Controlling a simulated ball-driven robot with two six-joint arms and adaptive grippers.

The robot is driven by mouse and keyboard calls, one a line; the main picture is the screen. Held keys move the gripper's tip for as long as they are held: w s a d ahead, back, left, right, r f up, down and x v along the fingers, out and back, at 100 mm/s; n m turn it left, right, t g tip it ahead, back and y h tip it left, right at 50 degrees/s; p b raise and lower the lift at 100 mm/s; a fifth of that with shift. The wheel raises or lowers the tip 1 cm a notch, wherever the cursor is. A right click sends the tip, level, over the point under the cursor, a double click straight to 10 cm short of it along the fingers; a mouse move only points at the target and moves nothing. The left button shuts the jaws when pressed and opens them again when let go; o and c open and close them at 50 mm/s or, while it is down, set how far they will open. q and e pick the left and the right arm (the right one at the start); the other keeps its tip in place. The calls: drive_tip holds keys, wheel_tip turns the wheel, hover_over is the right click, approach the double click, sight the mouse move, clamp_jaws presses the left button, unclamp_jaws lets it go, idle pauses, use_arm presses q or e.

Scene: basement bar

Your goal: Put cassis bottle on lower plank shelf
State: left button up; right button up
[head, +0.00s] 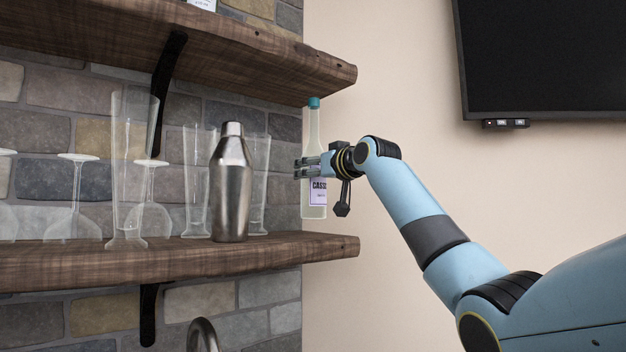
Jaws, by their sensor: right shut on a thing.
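The cassis bottle (315,202) is pale and clear with a teal cap and a lilac label. It is upright near the right end of the lower plank shelf (200,259). My right gripper (308,168) is shut on the bottle's body from the right, above the label. The bottle's base shows just above the level of the shelf's top edge. I cannot tell whether it touches the plank. My left gripper is not in view.
A steel shaker (230,185) stands left of the bottle on the lower shelf. Several clear glasses, such as a tall one (130,175), stand further left. The upper plank shelf (230,45) hangs close above the bottle cap. A dark screen (545,60) is on the wall at right.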

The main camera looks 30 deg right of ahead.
sight(314, 185)
wheel_tip(314, 185, down, 3)
drive_tip(key=shift+r+p, duration=0.1)
drive_tip(key=shift+p, duration=0.65)
drive_tip(key=shift+f, duration=0.3)
drive_tip(key=shift+f, duration=0.15)
drive_tip(key=o, duration=1.5)
drive_tip(key=shift+o, duration=0.2)
drive_tip(key=shift+r, duration=0.2)
drive_tip(key=s+b, duration=0.4)
drive_tip(key=s, duration=0.8)
drive_tip(key=shift+d, duration=0.3)
